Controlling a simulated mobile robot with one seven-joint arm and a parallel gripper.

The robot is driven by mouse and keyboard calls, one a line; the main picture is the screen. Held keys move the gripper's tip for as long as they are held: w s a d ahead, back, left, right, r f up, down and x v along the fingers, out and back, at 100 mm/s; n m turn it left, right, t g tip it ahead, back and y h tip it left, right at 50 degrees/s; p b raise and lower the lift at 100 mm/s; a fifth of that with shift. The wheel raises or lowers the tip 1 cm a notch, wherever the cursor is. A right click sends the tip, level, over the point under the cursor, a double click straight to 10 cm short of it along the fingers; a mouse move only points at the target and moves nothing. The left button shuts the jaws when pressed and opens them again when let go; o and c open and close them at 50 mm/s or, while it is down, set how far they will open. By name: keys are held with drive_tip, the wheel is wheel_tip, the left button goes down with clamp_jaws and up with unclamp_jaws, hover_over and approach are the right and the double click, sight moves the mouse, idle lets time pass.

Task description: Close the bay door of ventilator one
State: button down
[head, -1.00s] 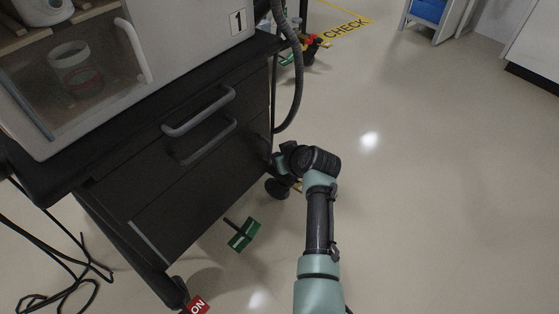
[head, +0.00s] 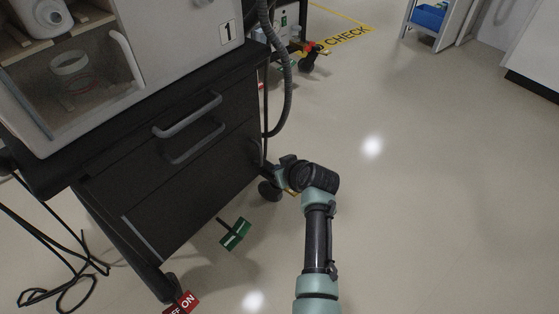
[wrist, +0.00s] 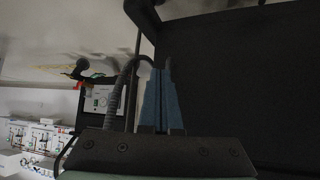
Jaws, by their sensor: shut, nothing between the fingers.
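Ventilator one is a white cabinet (head: 200,24) marked 1, at the upper left of the head view on a dark cart. Its bay shows a jar (head: 70,72) inside, behind what looks like a clear bay door (head: 112,104) with a pale upright handle (head: 126,58) at its right edge. I cannot tell whether the door is fully shut. My gripper shows in the wrist view as blue fingers (wrist: 160,75), shut and empty. In the head view my wrist is low, beside the cart's right side and well below the door; the fingers are hidden there.
The cart's dark drawers (head: 165,185) have grey handles (head: 188,116). A grey hose (head: 286,85) hangs at its right. Black cables (head: 60,270) lie at the left. Floor (head: 430,200) at the right is clear.

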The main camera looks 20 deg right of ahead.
drive_tip(key=d+p+v, duration=0.1)
drive_tip(key=p+v, duration=0.4)
drive_tip(key=v, duration=0.4)
drive_tip(key=shift+w+d, duration=0.2)
drive_tip(key=shift+d, duration=0.05)
